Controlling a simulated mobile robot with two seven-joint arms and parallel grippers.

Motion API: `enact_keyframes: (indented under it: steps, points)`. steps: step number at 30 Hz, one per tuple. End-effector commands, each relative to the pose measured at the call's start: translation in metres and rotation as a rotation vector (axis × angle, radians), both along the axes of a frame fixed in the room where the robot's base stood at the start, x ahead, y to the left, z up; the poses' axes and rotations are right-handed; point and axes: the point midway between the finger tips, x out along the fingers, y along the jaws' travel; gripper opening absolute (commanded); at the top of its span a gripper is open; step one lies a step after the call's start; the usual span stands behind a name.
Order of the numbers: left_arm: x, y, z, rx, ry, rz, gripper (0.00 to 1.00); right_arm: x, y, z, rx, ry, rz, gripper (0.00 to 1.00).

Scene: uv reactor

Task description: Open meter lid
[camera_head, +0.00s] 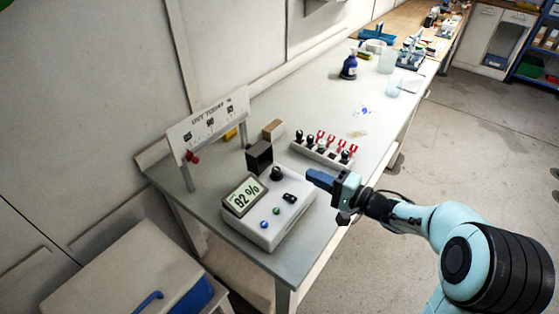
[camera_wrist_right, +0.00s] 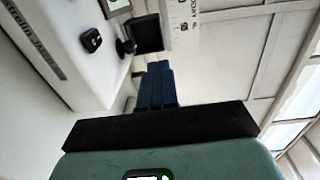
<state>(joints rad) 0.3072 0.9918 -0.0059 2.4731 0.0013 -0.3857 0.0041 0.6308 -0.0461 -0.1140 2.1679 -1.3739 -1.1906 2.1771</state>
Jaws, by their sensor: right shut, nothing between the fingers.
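The meter (camera_head: 270,222) is a white box on the near end of the bench, with a tilted display (camera_head: 243,196) reading 92 %. A dark square part (camera_head: 259,156), perhaps the lid, stands at its back edge beside a black knob (camera_head: 276,173). I cannot tell whether it is open or shut. In the right wrist view the dark part (camera_wrist_right: 147,34) and the knob (camera_wrist_right: 124,47) lie beyond my fingertips. My right gripper (camera_head: 318,178) is shut and empty, to the right of the meter and apart from it. Its blue fingers (camera_wrist_right: 155,80) also show there. My left gripper is out of view.
A rack (camera_head: 322,153) with black and red-handled items stands just behind the right gripper. A white sign panel (camera_head: 207,124) stands at the left edge. A brown block (camera_head: 272,130) is behind the dark part. A dark blue bottle (camera_head: 349,67) stands farther back; the mid-bench is mostly clear.

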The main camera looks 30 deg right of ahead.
Motion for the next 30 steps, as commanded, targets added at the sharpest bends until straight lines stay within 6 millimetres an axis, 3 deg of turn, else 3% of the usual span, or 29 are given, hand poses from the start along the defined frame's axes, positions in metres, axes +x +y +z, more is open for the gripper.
enact_keyframes:
  steps: [5,18,24,30]
  points:
    - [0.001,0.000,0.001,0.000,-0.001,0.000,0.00,0.020,0.010,-0.001,0.000,0.000,0.007,0.00]
    - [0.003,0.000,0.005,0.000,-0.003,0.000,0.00,0.104,0.044,-0.004,0.000,-0.002,0.007,0.00]
    - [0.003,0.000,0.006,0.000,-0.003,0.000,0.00,0.124,0.052,-0.005,0.000,-0.002,0.005,0.00]
    - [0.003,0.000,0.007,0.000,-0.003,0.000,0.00,0.128,0.054,-0.005,-0.001,-0.003,0.003,0.00]
